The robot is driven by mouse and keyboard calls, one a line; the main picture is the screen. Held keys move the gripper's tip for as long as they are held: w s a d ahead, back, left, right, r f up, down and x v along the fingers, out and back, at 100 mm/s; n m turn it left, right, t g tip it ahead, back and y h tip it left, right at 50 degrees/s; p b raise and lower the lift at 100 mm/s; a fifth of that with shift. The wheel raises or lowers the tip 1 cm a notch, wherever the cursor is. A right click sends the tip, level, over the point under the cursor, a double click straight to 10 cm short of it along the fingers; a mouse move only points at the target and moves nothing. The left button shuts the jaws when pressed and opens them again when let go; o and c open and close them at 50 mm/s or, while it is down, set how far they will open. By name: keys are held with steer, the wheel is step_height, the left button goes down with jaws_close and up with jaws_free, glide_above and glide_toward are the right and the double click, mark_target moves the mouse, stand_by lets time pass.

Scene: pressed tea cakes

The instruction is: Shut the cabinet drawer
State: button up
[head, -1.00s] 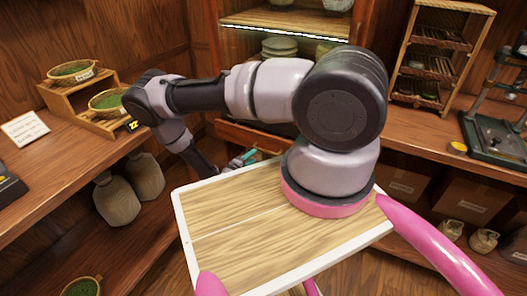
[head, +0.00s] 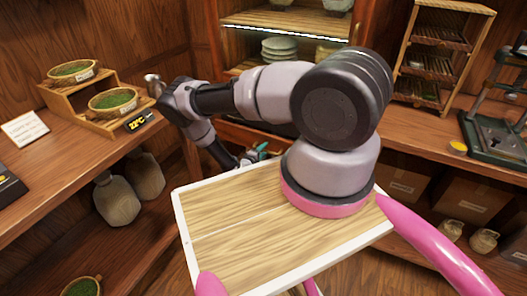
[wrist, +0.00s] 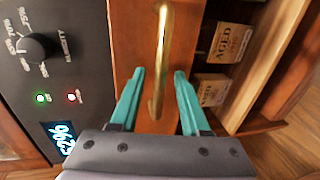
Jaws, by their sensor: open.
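The cabinet drawer stands open. In the wrist view its orange-brown front (wrist: 130,35) fills the middle, with an upright-looking brass bar handle (wrist: 163,40). Inside the drawer, beyond the front, lie labelled boxes (wrist: 231,42), one reading AGED. My gripper (wrist: 159,73) has teal fingers, open, one to each side of the handle's lower part in the picture, with gaps showing between fingers and bar. In the head view the teal fingertips (head: 262,149) show small beside the drawer (head: 235,134), mostly hidden behind my arm. I cannot tell the drawer's full extent there.
A dark panel with a knob (wrist: 38,46) and lit display sits close left of the drawer front in the wrist view. In the head view, a left counter holds green-filled bowls (head: 112,100) on a wooden stand. Jars (head: 117,200) stand below. A slatted rack (head: 430,55) stands right.

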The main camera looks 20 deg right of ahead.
jaws_close()
stand_by(1.4)
